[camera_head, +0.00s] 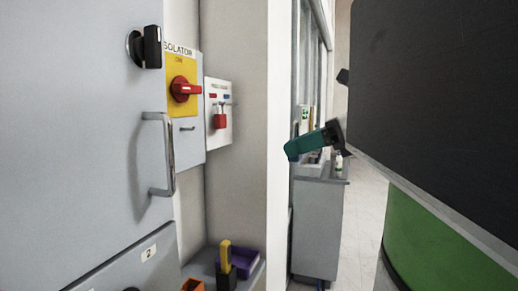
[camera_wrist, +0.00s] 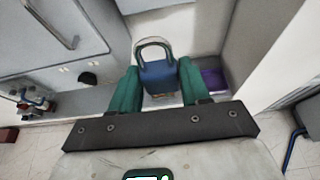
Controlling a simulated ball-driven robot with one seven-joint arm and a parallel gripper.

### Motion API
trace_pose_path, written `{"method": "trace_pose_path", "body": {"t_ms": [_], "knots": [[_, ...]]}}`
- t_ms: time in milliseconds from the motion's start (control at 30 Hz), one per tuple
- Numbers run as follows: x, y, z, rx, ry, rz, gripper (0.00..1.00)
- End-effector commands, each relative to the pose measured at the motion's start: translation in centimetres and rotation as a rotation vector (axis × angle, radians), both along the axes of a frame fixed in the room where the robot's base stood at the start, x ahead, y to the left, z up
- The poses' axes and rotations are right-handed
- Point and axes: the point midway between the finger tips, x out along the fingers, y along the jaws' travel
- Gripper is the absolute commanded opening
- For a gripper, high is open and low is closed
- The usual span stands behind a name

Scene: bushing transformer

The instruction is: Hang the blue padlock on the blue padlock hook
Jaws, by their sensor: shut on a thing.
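The blue hook is too small to make out clearly.
The grey cabinet with a silver handle (camera_head: 165,155) and the red isolator switch (camera_head: 182,89) stand left of the board. Below is a shelf with a purple bin (camera_head: 240,262) and a yellow-handled tool (camera_head: 225,257). A pale wall edge (camera_head: 280,120) stands near my gripper.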

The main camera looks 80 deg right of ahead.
Motion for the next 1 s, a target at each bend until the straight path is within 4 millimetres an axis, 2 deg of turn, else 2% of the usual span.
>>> {"method": "trace_pose_path", "body": {"t_ms": [33, 200, 400, 600, 1000], "knots": [[-1.5, 0.2, -0.1, 0.000, -0.001, -0.005, 0.14], [-4.9, 1.1, -0.1, 0.001, -0.001, -0.004, 0.14], [-7.1, 1.7, 0.0, 0.001, 0.000, 0.000, 0.14], [-7.8, 1.8, 0.4, 0.001, 0.000, -0.001, 0.14], [-7.8, 1.8, 1.4, 0.000, 0.000, 0.000, 0.14]]}}
